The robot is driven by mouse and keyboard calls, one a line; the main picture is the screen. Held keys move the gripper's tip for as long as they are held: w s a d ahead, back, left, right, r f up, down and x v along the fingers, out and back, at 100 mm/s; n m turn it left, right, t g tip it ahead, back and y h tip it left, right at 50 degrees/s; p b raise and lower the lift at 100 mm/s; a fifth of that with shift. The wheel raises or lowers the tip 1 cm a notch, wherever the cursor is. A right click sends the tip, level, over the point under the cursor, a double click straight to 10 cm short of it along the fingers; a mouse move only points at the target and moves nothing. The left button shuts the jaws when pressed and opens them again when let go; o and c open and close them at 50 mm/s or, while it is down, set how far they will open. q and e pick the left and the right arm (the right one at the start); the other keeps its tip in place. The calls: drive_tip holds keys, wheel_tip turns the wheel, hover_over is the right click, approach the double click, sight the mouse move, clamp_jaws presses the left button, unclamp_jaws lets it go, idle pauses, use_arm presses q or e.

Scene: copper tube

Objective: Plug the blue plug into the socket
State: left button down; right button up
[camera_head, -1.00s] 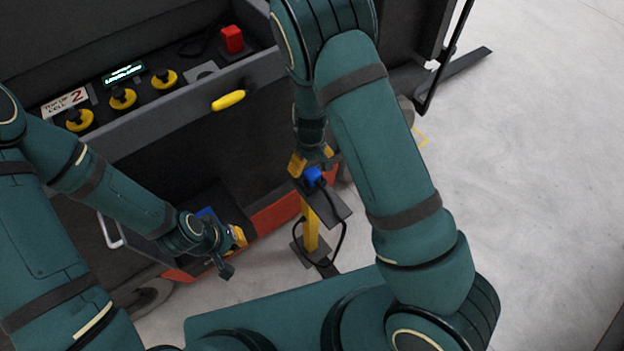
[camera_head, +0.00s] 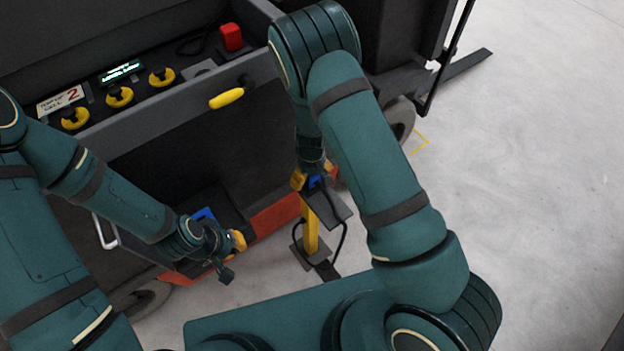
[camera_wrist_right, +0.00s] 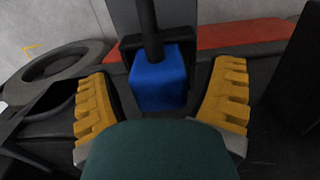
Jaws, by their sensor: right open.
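The blue plug (camera_head: 314,181) sits at the top of a yellow post with a dark plate, with a black cable at it. My right gripper (camera_head: 312,180) is over the plug. In the right wrist view the plug (camera_wrist_right: 158,82) is between its yellow fingers (camera_wrist_right: 160,100), with a gap on each side, so the gripper is open. My left gripper (camera_head: 232,256) is empty at the lower left, its fingers apart. I cannot pick out the socket with certainty.
The dark cart's panel holds yellow knobs (camera_head: 120,97), a red block (camera_head: 231,37) and a small display (camera_head: 120,71). A yellow handle (camera_head: 227,99) is on its front rail. The yellow post (camera_head: 310,232) stands on the floor. Clear floor (camera_head: 540,170) lies to the right.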

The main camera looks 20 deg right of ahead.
idle(0.3)
drive_tip(key=c, duration=1.2)
wheel_tip(320, 180, up, 10)
drive_tip(key=shift+f+p, duration=0.1)
drive_tip(key=shift+p, duration=1.1)
drive_tip(key=s+d+r+m, duration=0.1)
drive_tip(key=s+r, duration=0.1)
drive_tip(key=s+d+r+m, duration=0.1)
drive_tip(key=s+r, duration=0.1)
drive_tip(key=r, duration=0.1)
drive_tip(key=s+d+r+m, duration=0.1)
drive_tip(key=s+r+m, duration=0.1)
drive_tip(key=r, duration=0.1)
drive_tip(key=shift+d, duration=0.3)
drive_tip(key=shift+s+a, duration=0.1)
drive_tip(key=shift+s, duration=0.05)
